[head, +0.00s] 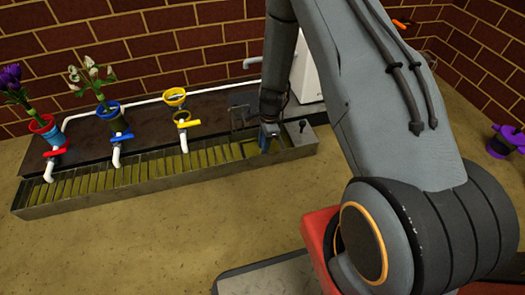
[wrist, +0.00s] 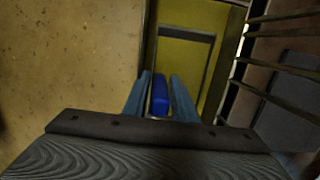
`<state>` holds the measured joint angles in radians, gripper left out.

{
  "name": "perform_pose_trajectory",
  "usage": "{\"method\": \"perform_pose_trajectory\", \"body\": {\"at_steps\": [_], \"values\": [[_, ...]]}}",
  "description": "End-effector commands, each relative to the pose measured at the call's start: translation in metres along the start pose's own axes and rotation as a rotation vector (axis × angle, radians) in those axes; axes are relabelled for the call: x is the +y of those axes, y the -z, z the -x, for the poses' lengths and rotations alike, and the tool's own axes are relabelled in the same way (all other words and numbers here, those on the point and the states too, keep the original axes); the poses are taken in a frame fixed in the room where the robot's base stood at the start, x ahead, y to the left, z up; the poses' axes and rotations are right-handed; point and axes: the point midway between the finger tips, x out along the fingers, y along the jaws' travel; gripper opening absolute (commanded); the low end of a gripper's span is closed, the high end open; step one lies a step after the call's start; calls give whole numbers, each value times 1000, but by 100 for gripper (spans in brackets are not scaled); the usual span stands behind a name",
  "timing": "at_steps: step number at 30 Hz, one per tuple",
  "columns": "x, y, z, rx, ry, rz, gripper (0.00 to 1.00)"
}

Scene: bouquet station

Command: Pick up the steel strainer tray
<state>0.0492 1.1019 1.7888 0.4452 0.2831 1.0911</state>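My gripper (head: 268,133) points down at the right end of the long slatted trough. In the wrist view, my gripper (wrist: 160,97) has its two blue-grey fingers on either side of a narrow bright blue piece (wrist: 160,92). Whether the fingers press on it cannot be told. Below it is a yellowish floor with a grey frame (wrist: 187,36). I cannot tell for sure which part is the steel strainer tray; the blue piece may belong to it. A grey steel box (head: 303,138) with a dark upright piece stands just right of the gripper.
The trough (head: 120,192) runs left along the counter, below red (head: 54,153), blue (head: 116,137) and yellow (head: 184,124) tap handles. Two flower pots stand at the left. A wire rack (head: 240,115) is close left of the gripper; bars (wrist: 290,55) show at the wrist view's right.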

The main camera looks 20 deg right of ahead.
Motion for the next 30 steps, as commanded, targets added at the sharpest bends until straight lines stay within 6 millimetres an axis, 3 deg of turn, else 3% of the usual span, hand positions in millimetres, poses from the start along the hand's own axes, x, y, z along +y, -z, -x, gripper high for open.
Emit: {"method": "perform_pose_trajectory", "body": {"at_steps": [3, 7, 19, 23, 30], "values": [[0, 0, 1, 0, 0, 0, 22], [0, 0, 1, 0, 0, 0, 0], [0, -1, 9, 0, 1, 0, 0], [0, -4, 30, 0, 3, 0, 0], [0, -11, 92, 0, 4, 0, 0]]}}
